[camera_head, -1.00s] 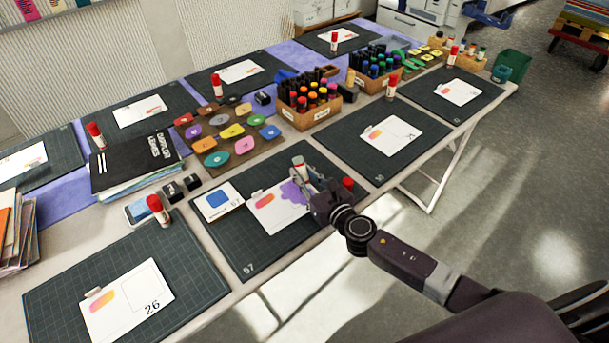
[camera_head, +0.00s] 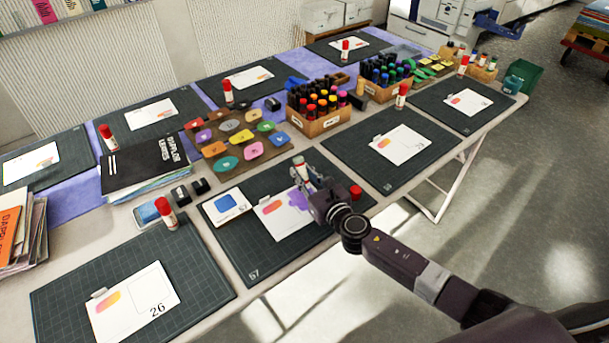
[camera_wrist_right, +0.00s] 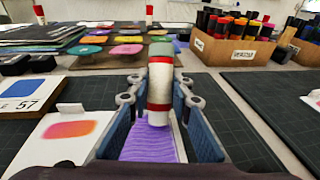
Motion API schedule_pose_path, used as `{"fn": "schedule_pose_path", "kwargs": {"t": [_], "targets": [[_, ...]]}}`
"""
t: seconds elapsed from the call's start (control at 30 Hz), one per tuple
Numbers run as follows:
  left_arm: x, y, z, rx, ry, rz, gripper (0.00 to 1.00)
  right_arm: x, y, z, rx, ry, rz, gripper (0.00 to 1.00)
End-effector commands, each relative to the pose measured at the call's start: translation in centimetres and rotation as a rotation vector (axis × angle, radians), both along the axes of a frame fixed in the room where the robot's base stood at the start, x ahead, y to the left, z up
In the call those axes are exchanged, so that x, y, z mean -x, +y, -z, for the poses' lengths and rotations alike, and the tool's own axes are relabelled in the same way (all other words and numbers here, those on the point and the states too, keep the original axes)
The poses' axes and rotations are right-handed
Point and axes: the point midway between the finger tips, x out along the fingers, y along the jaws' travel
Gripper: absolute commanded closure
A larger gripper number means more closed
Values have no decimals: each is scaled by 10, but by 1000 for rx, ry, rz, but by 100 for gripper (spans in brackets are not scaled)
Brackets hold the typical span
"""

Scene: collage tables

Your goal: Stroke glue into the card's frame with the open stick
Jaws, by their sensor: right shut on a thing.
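My right gripper (camera_head: 305,184) is shut on a white glue stick with a red band (camera_head: 299,165), above the mat numbered 57. In the right wrist view the glue stick (camera_wrist_right: 159,84) stands upright between the blue finger pads. Below it lies the white card (camera_head: 270,208) with an orange-pink patch and a frame filled with purple strokes. The purple area (camera_wrist_right: 150,142) shows under the stick in the right wrist view. The stick's lower tip is hidden or too small to tell whether it touches. A red cap (camera_head: 356,191) stands right of the gripper. My left gripper is not in view.
A card with a blue patch (camera_head: 226,204) lies left of the white card on the dark mat (camera_head: 240,243). A capped glue stick (camera_head: 166,212) stands at the mat's left. Marker boxes (camera_head: 318,124) and a board of coloured pieces (camera_head: 262,158) are behind.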

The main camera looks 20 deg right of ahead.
Motion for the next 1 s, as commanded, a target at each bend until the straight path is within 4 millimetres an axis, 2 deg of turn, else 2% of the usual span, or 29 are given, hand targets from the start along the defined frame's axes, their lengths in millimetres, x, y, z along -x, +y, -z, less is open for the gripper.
{"fn": "schedule_pose_path", "kwargs": {"t": [0.2,0.57,1.0], "targets": [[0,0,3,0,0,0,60,-10,4,2,0,0,0,100],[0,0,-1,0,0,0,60,-10,4,-1,0,1,0,100],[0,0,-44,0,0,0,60,-11,3,-46,0,-1,1,100]]}}
